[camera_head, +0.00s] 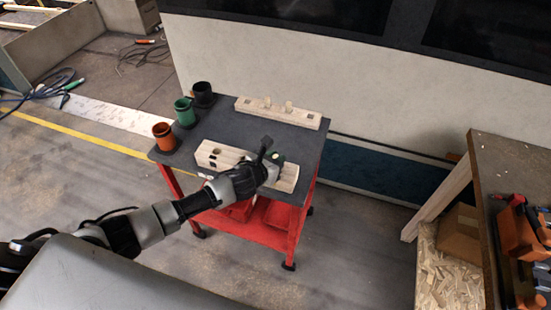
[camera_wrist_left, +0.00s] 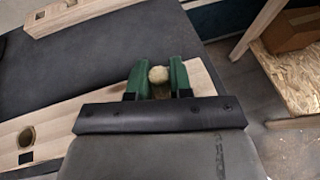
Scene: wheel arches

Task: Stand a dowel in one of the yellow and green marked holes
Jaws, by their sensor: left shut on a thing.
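A pale wooden block (camera_head: 207,158) lies along the front of the grey-topped cart, with a round hole at its left end; the hole (camera_wrist_left: 26,136) also shows in the left wrist view beside a dark square mark. My left gripper (camera_head: 276,157) is over the right part of this block. Its green fingers (camera_wrist_left: 158,82) are shut on a dowel (camera_wrist_left: 158,74), whose pale round end shows between them. The dowel's lower end is hidden, so I cannot tell whether it is in a hole. No yellow or green hole marks can be made out. My right gripper is out of view.
A second wooden block (camera_head: 300,117) with short upright pegs lies at the cart's back edge. Orange (camera_head: 164,137), green (camera_head: 185,113) and black (camera_head: 203,94) cups line the left side. The grey top (camera_head: 240,130) between the blocks is clear. A workbench (camera_head: 505,160) stands at right.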

